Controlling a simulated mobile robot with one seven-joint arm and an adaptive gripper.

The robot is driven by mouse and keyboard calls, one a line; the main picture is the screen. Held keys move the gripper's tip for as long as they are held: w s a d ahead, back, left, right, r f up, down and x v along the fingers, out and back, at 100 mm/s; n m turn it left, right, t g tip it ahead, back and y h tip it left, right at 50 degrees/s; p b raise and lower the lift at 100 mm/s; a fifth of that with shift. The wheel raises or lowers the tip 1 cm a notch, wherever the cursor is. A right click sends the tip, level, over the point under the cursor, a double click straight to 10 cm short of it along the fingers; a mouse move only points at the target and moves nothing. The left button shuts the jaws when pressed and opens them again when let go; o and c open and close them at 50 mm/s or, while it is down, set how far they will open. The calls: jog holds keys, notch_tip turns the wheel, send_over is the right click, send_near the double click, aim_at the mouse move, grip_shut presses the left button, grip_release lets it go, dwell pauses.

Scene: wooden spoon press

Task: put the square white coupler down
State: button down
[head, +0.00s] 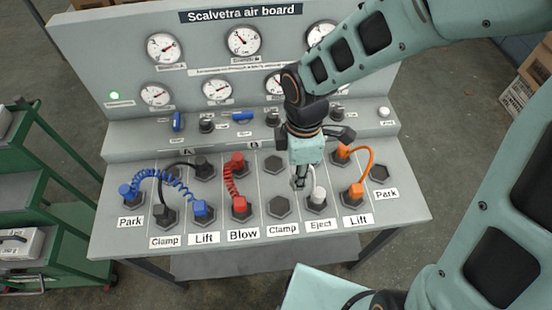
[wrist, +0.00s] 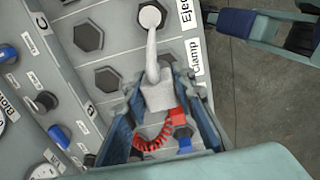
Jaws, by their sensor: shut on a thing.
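My gripper (head: 299,180) is above the sloped socket deck, between the upper row and the Eject and right-hand Clamp sockets. In the wrist view my gripper (wrist: 160,98) is shut on the square white coupler (wrist: 158,92). A white hose (wrist: 152,50) runs from it to a round white plug (wrist: 150,15) seated at the Eject label. That white plug (head: 318,196) also shows in the head view. The held coupler is mostly hidden by my fingers there. The right-hand Clamp socket (head: 279,207) is empty, as are an upper socket (head: 275,164) and the right-hand Park socket (head: 379,173).
A red coiled hose (head: 229,180) at Blow stands left of my gripper. An orange hose (head: 369,165) at Lift stands right. Blue (head: 128,191) and black (head: 161,213) plugs fill the left side. Gauges and valve knobs line the panel behind. A green cart (head: 60,150) stands left.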

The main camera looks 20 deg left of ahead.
jog(key=shift+w+a+f, duration=0.15)
jog(key=shift+w+a, duration=0.25)
jog(key=shift+w, duration=0.05)
jog(key=w+a+f, duration=0.3)
jog(key=w+a, duration=0.2)
send_over(274, 165)
jog(key=f, duration=0.5)
jog(key=shift+s+d+f+p, duration=0.2)
jog(key=shift+s+f+p, duration=0.1)
jog(key=shift+f+p, duration=0.1)
jog(key=shift+w+a+f, duration=0.15)
jog(key=shift+f, duration=0.15)
jog(key=shift+w+a+f, duration=0.1)
jog(key=shift+f, duration=1.55)
jog(key=shift+f, duration=0.15)
jog(key=c, duration=1.6)
grip_release()
